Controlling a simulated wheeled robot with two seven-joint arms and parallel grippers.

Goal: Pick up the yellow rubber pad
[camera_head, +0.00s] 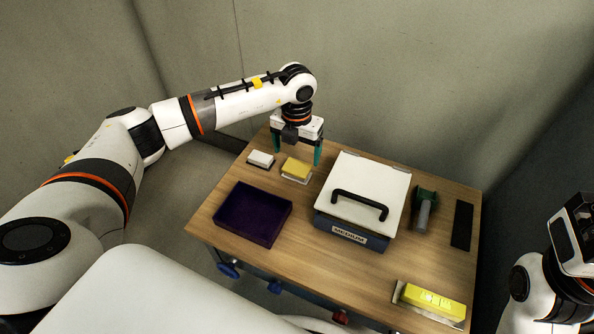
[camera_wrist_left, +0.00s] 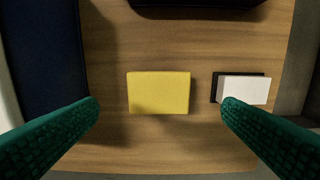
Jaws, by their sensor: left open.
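The yellow rubber pad (camera_head: 296,168) lies on the wooden table, on a pale base, in the head view. In the left wrist view the yellow pad (camera_wrist_left: 158,92) shows as a plain yellow rectangle near the middle. My left gripper (camera_head: 297,158) is open above and just behind the pad, pointing down. In the left wrist view its green fingers (camera_wrist_left: 160,108) are spread wide, with the pad between and beyond their tips. Nothing is held. Only part of my right arm shows at the right edge of the head view; its fingers cannot be made out.
A white block on a dark base (camera_head: 261,159) lies close left of the pad. A purple tray (camera_head: 243,232) is in front. A labelled box with white lid and black handle (camera_head: 346,178) stands right. A green-headed tool (camera_head: 424,212), black strip (camera_head: 461,226) and yellow block (camera_head: 432,300) lie farther right.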

